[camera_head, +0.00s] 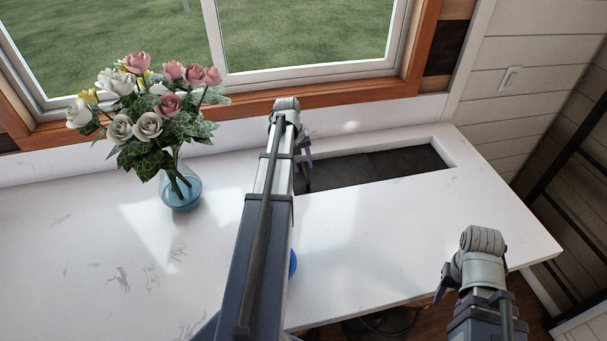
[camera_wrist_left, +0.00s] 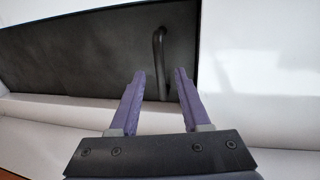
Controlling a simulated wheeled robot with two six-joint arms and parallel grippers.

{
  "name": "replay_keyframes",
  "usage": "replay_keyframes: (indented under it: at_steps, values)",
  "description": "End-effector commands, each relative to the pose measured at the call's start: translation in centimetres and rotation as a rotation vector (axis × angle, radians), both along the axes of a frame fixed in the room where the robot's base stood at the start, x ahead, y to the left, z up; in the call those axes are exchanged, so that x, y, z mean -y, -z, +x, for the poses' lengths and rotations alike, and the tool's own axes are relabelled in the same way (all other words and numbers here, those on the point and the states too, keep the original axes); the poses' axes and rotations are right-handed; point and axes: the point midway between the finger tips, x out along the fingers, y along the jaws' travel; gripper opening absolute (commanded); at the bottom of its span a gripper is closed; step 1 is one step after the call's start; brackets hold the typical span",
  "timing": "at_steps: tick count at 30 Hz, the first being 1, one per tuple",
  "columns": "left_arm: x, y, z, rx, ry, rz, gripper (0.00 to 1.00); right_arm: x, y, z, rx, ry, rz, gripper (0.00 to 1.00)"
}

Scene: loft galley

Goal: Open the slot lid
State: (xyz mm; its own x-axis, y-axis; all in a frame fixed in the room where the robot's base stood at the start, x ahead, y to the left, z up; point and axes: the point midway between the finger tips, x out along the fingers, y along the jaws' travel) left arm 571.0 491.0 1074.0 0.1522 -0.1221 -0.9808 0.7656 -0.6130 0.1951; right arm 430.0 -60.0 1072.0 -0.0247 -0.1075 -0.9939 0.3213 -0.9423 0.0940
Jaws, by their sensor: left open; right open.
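The slot lid (camera_head: 385,166) is a dark grey panel lying down inside a long rectangular recess in the white counter. In the left wrist view the lid (camera_wrist_left: 90,45) fills the upper left and carries a dark curved bar handle (camera_wrist_left: 160,52). My left gripper (camera_head: 308,160) is over the left end of the recess, partly hidden by its own arm. In the left wrist view its two purple fingers (camera_wrist_left: 160,76) are apart and empty, with the handle just beyond the fingertips. My right gripper (camera_head: 441,290) is low at the counter's front edge, mostly hidden behind its wrist, open.
A blue glass vase (camera_head: 181,188) of roses stands on the counter (camera_head: 80,240) left of my left arm. A blue object (camera_head: 292,264) is mostly hidden behind that arm. A window (camera_head: 310,72) is behind.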

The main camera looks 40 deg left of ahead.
Motion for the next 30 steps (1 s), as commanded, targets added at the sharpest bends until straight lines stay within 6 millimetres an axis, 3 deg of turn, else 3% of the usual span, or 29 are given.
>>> replay_keyframes:
  at_steps: [1, 4, 14, 26, 30]
  values:
    - [0.06, 1.15, 0.11, 0.0, 0.0, 0.0, 0.47, 0.0, 1.15, 0.0, 0.0, -0.002, 0.0, 0.5]
    - [0.16, 1.73, 0.23, 0.0, 0.0, 0.0, 0.47, 0.0, 1.72, 0.0, 0.0, -0.004, -0.001, 0.5]
    - [0.21, 1.74, 0.28, 0.0, -0.001, 0.0, 0.47, 0.0, 1.73, 0.0, 0.0, -0.005, -0.001, 0.5]
    - [0.2, 1.74, 0.27, 0.0, -0.001, 0.0, 0.02, 0.0, 1.74, 0.0, 0.0, -0.005, -0.001, 0.5]
    - [0.2, 1.75, 0.27, 0.0, -0.001, 0.0, 0.0, 0.0, 1.74, 0.0, 0.0, -0.005, -0.001, 0.5]
